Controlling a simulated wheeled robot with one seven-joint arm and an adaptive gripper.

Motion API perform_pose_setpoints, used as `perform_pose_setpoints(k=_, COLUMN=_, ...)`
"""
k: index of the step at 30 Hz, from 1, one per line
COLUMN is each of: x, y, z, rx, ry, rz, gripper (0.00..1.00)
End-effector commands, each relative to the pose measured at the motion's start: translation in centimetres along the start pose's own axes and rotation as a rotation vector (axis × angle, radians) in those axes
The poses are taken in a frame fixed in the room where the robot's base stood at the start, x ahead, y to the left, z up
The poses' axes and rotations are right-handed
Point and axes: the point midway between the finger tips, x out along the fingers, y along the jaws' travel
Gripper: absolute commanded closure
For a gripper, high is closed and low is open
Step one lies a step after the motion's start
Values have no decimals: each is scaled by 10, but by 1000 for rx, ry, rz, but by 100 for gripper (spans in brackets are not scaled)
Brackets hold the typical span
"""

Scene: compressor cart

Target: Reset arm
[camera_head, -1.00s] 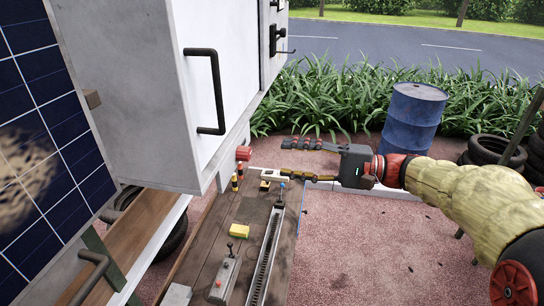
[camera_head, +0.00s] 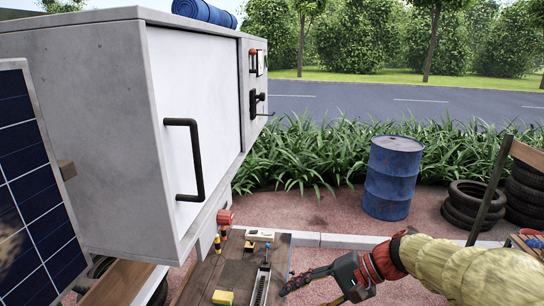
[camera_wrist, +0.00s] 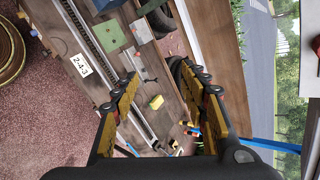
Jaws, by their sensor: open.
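My gripper (camera_head: 298,293) is at the bottom of the head view, right of the wooden bench (camera_head: 205,275), with its black fingers spread and pointing left. The lower finger is partly cut off by the picture's edge. In the wrist view my gripper (camera_wrist: 157,76) is open, with nothing between its yellow-and-black fingers. Beyond them lie the bench top, a yellow block (camera_wrist: 157,102) and a slotted rail (camera_wrist: 97,45). The yellow block also shows in the head view (camera_head: 222,297).
A grey-white cabinet (camera_head: 85,120) with a black handle (camera_head: 198,160) hangs over the bench's left side. A solar panel (camera_head: 30,190) stands at far left. A blue barrel (camera_head: 391,180) and stacked tyres (camera_head: 470,205) stand behind my arm.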

Motion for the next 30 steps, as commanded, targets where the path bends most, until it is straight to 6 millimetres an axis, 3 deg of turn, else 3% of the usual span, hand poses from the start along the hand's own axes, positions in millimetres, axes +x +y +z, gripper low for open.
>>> perform_pose_setpoints(k=3, x=-2, y=70, z=22, rx=-76, ry=100, rz=243, gripper=56)
perform_pose_setpoints(k=6, x=-15, y=122, z=36, rx=-177, ry=201, rz=434, gripper=56)
perform_pose_setpoints(k=9, x=-35, y=165, z=48, rx=-315, ry=315, rz=607, gripper=56)
perform_pose_setpoints(k=12, x=-53, y=194, z=59, rx=-457, ry=417, rz=734, gripper=56)
perform_pose_setpoints(k=17, x=-65, y=214, z=79, rx=-618, ry=514, rz=821, gripper=56)
perform_pose_setpoints(k=22, x=-65, y=204, z=92, rx=-687, ry=576, rz=791, gripper=56)
perform_pose_setpoints(k=30, x=-63, y=202, z=93, rx=-694, ry=573, rz=788, gripper=56)
